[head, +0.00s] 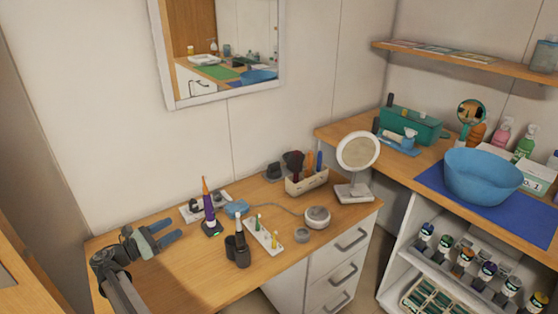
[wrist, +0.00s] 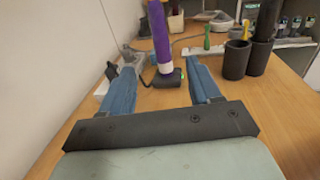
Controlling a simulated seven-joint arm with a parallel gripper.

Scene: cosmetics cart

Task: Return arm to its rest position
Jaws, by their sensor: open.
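My gripper (head: 166,231) is over the left end of the wooden table (head: 180,282) in the head view. Its two blue fingers are open and apart, with nothing between them; the gripper also shows in the wrist view (wrist: 165,84). Ahead of the fingertips, a purple and white electric toothbrush (head: 207,200) stands upright on a dark charging base (head: 212,229). In the wrist view the toothbrush (wrist: 160,35) is beyond the gap between the fingers, apart from them.
Dark cups (head: 237,250), a white holder (head: 264,236) with small brushes, a brush box (head: 307,180) and a round mirror (head: 357,152) stand further right. A white wall is behind the table. The table's front left is clear. A blue basin (head: 482,177) sits on the right counter.

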